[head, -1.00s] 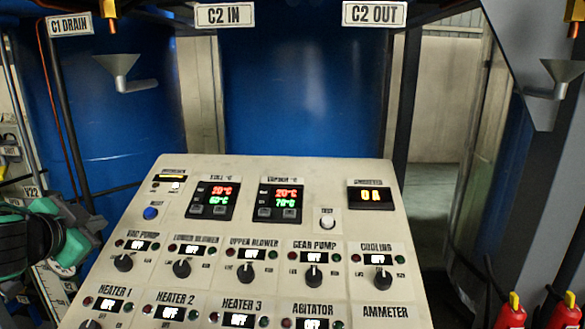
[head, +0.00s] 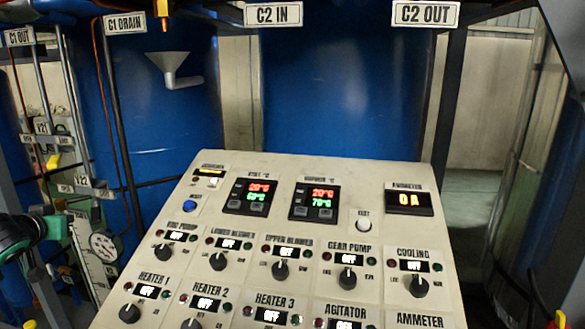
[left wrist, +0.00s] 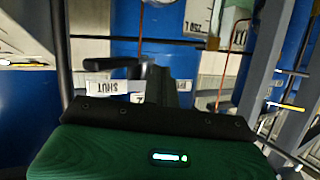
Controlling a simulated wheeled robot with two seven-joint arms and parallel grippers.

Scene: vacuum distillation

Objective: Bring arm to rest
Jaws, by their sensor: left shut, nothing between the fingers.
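My left arm shows at the left edge of the head view as a black and green wrist part (head: 18,236), left of the control panel and apart from it. In the left wrist view my left gripper (left wrist: 163,84) has a green body with dark fingers; the fingers are together and hold nothing. My right gripper is in neither view.
The sloped control panel (head: 255,234) with knobs and displays fills the middle. Blue tanks (head: 335,85) stand behind it. A grey funnel (head: 172,70) hangs at upper left. Pipes, valves and a round gauge (head: 104,245) stand close to my left arm.

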